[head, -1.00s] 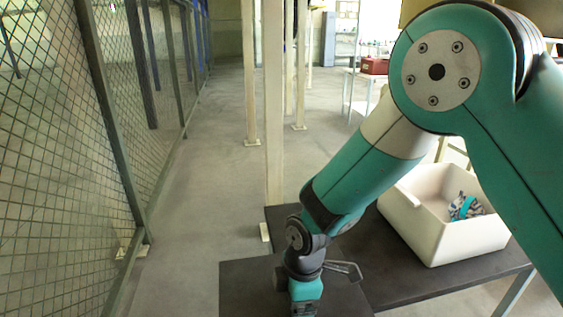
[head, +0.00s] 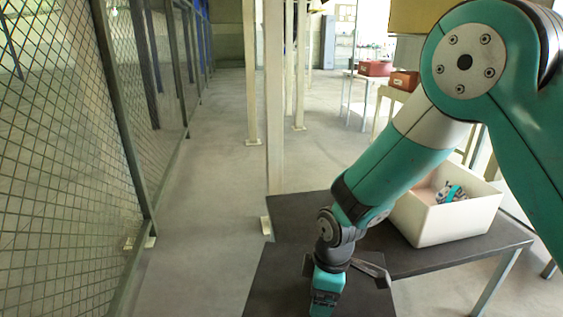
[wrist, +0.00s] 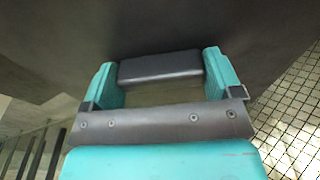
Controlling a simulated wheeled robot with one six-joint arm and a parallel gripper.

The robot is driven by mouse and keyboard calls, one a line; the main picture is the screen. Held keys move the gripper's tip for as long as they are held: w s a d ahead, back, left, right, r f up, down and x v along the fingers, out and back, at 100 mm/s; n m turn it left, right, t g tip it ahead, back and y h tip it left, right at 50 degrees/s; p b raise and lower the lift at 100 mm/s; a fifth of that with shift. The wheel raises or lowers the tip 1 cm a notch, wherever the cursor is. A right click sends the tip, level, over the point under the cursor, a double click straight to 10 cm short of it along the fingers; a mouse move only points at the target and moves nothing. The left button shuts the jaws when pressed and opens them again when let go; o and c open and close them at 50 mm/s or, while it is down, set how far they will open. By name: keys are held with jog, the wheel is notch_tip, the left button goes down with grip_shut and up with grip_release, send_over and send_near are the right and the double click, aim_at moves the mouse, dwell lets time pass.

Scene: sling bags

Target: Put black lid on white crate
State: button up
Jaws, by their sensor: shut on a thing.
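The white crate (head: 437,226) stands open on a dark table (head: 440,255) at the right of the head view. A grey and teal item (head: 447,193) lies inside it. The black lid (head: 275,285) is a flat dark panel at the bottom of the head view, cut off by the frame edge, in front and left of the crate. My gripper (wrist: 160,72) is shut on the lid's dark handle block (wrist: 160,68), with one teal finger at each end of it. In the wrist view the lid (wrist: 150,25) fills the upper middle. Its height against the table is hard to tell.
A pale post (head: 275,110) rises behind the table's left corner. A mesh fence (head: 70,150) runs along the left. Red boxes (head: 375,68) sit on tables at the back right. The floor (head: 205,200) between fence and table is clear.

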aim_at(372, 286)
jog(key=d+m, duration=0.3)
jog(key=d, duration=0.1)
jog(key=w+d+m, duration=0.1)
jog(key=d+m, duration=0.1)
jog(key=d, duration=0.2)
jog(key=w+d+r+m, duration=0.1)
jog(key=d+m, duration=0.2)
jog(key=d, duration=0.1)
jog(key=shift+w+r+m+t, duration=0.1)
jog(key=shift+w+m+t, duration=0.05)
jog(key=shift+m+t, duration=0.2)
jog(key=s+d+r+m+h+p, duration=0.1)
jog(key=d+r+m, duration=0.1)
jog(key=d+m, duration=0.7)
notch_tip(372, 286, up, 20)
jog(key=s+n+p, duration=0.1)
jog(key=s+p, duration=0.1)
jog(key=p, duration=2.6)
jog(key=shift+d+f+n+p, duration=0.25)
jog(key=shift+n+p, duration=0.1)
jog(key=shift+p, duration=0.05)
jog(key=shift+s+f+t, duration=0.1)
jog(key=shift+t, duration=0.15)
